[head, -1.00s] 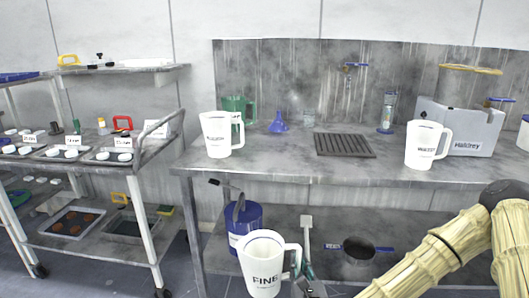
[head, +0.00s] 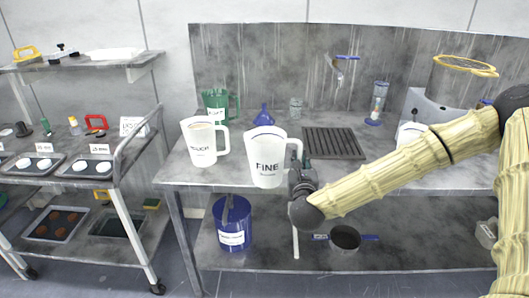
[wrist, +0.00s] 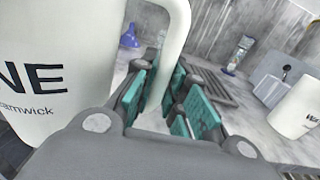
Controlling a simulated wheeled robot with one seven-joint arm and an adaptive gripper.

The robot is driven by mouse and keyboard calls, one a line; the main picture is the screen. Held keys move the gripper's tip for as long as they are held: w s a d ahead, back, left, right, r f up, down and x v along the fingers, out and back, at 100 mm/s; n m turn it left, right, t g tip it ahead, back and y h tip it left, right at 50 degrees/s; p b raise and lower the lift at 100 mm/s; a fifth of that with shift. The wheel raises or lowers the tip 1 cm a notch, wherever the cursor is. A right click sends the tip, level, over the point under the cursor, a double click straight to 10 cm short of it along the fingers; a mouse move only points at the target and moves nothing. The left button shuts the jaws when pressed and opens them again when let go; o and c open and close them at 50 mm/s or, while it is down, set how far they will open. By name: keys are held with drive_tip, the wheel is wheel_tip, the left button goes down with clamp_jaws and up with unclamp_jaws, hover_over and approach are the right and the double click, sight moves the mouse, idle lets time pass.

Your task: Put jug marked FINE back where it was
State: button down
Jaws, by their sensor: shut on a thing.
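The white jug marked FINE (head: 267,160) is upright at the front of the steel bench (head: 185,172), its base near the front edge in the head view. I cannot tell whether it touches the top. My gripper (head: 299,172) is right of the jug, shut on its handle. In the wrist view, the jug (wrist: 60,60) fills the left side, and its handle runs down between the teal pads of my gripper (wrist: 165,95). A similar white jug with a blurred marking (head: 203,145) stands left of it on the bench.
A green jug (head: 214,103), a blue funnel (head: 264,117) and a dark drain grate (head: 333,143) are behind. Another white jug (wrist: 297,108) stands to the right, mostly hidden by my arm in the head view. A blue container (head: 232,220) and a pan (head: 345,238) are below.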

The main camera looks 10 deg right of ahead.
drive_tip(key=shift+w+d+r, duration=0.3)
drive_tip(key=shift+w+r, duration=0.15)
drive_tip(key=shift+w, duration=0.1)
drive_tip(key=shift+w+d+f+p, duration=0.45)
drive_tip(key=shift+w+f+p, duration=0.45)
drive_tip(key=shift+w, duration=1.6)
drive_tip(key=shift+w+d+f+p, duration=0.45)
drive_tip(key=shift+w+f+p, duration=0.4)
drive_tip(key=shift+w, duration=1.7)
drive_tip(key=shift+w+d+f+p, duration=0.45)
drive_tip(key=shift+w+f+p, duration=0.45)
drive_tip(key=shift+w, duration=1.6)
drive_tip(key=shift+r, duration=0.15)
drive_tip(key=shift+f, duration=0.2)
drive_tip(key=c, duration=1.4)
unclamp_jaws()
drive_tip(key=shift+c, duration=0.2)
drive_tip(key=shift+r, duration=0.1)
